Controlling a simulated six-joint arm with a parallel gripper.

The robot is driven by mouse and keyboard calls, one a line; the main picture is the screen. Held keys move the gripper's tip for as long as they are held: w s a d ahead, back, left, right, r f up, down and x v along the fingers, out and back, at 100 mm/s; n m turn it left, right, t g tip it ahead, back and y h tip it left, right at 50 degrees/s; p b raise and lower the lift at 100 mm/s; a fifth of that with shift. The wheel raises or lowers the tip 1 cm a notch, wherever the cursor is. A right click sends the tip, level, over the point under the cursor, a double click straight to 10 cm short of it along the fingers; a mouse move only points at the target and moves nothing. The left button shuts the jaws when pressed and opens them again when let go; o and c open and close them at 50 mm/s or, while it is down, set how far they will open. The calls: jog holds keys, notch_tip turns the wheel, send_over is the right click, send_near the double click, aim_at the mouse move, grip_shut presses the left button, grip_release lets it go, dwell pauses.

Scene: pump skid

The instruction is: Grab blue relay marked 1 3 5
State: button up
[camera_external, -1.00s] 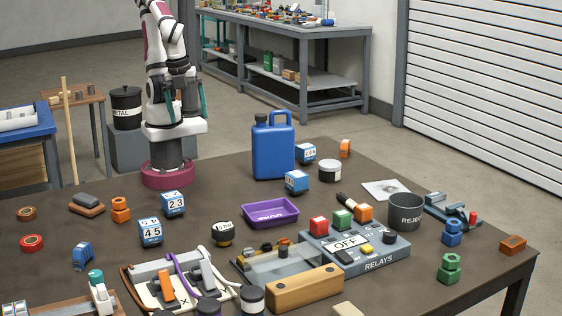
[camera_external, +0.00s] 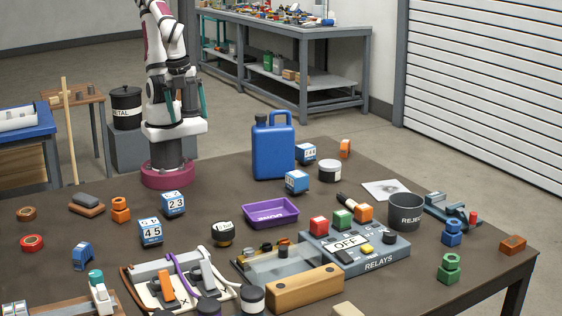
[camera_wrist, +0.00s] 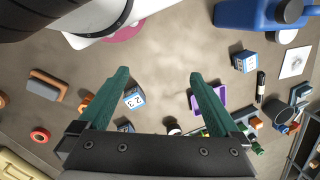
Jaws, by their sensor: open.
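Several blue relay blocks with white labels stand on the brown table. One (camera_external: 150,232) reads "4 5" on its front, and one behind it (camera_external: 173,204) reads "2 3". Two more, (camera_external: 297,181) and (camera_external: 306,153), stand by the blue jerrycan, their labels too small to read surely. A smaller blue block (camera_external: 82,256) lies at the left. I cannot tell which relay reads 1 3 5. My gripper (camera_wrist: 158,76) is open and empty, its green fingers wide apart above the table. In the wrist view the "2 3" relay (camera_wrist: 134,97) shows between the fingers, beside the left one.
The blue jerrycan (camera_external: 273,150) stands tall at the back. A purple tray (camera_external: 270,214) lies mid-table, with a grey relay panel (camera_external: 378,262) and a reject cup (camera_external: 405,212) to its right. Cables and a wooden block (camera_external: 304,289) crowd the front. The table's back left is mostly bare.

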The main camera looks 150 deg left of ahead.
aim_at(289, 178)
jog(key=w+a+f+m+g+y, duration=0.4)
jog(key=w+a+f+m+y, duration=0.2)
jog(key=w+a+y, duration=0.45)
jog(key=w+a+f+m+t, duration=0.1)
jog(key=f+m, duration=0.1)
jog(key=f, duration=0.1)
jog(key=w+a+f+m+t, duration=0.1)
jog(key=w+f+m, duration=0.1)
jog(key=f, duration=0.1)
jog(key=w+a+f+m+t+y, duration=0.1)
jog(key=f, duration=0.2)
jog(key=shift+w+a+f+m, duration=0.3)
jog(key=shift+w+m, duration=0.1)
jog(key=shift+t, duration=0.4)
jog(key=x, duration=0.9)
jog(key=shift+a, duration=0.3)
jog(key=x, duration=0.2)
jog(key=r+x, duration=0.1)
jog(key=x, duration=0.2)
jog(key=shift+a, duration=0.3)
jog(key=shift+a+f, duration=0.2)
jog(key=shift+a, duration=0.25)
grip_shut()
